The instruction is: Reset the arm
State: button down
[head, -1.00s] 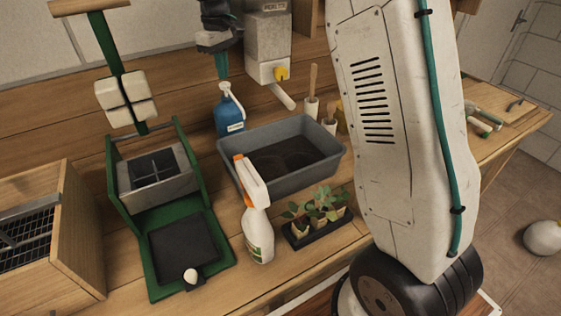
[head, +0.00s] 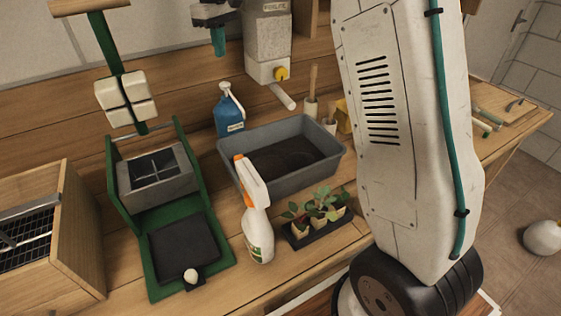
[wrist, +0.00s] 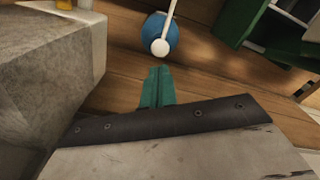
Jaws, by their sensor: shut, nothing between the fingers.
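My arm (head: 400,130) rises as a large white link with a teal cable at the right of the head view. My gripper (head: 219,41) is at the top of the head view, left of the grey dispenser and above the blue bottle. Its teal fingers also show in the wrist view (wrist: 157,85), pressed together with nothing between them. In the wrist view, the blue bottle (wrist: 158,32) lies beyond the fingertips. The grey dispenser (wrist: 50,70) fills the left side there, close to the gripper.
A grey tub (head: 325,167) of soil stands mid-bench. A spray bottle (head: 258,235) and a seedling tray (head: 303,238) stand in front of it. A green press (head: 200,200) and a wooden crate (head: 80,225) are at the left. The blue bottle (head: 228,115) stands behind the tub.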

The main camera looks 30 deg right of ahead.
dwell(0.3)
jog(key=shift+f+m, duration=0.3)
jog(key=shift+m+g, duration=0.4)
jog(key=shift+m, duration=0.2)
jog(key=s+f, duration=0.2)
jog(key=s, duration=0.2)
jog(key=shift+s+d+f, duration=0.2)
jog(key=shift+s+f, duration=0.15)
jog(key=shift+f, duration=0.05)
jog(key=s+d+m+t, duration=0.1)
jog(key=s+m, duration=0.1)
jog(key=s, duration=1.7)
jog(key=s+d+f+m+t, duration=0.1)
jog(key=s+m, duration=0.1)
jog(key=s, duration=1.8)
jog(key=shift+s+d+f, duration=0.15)
jog(key=shift+d, duration=0.25)
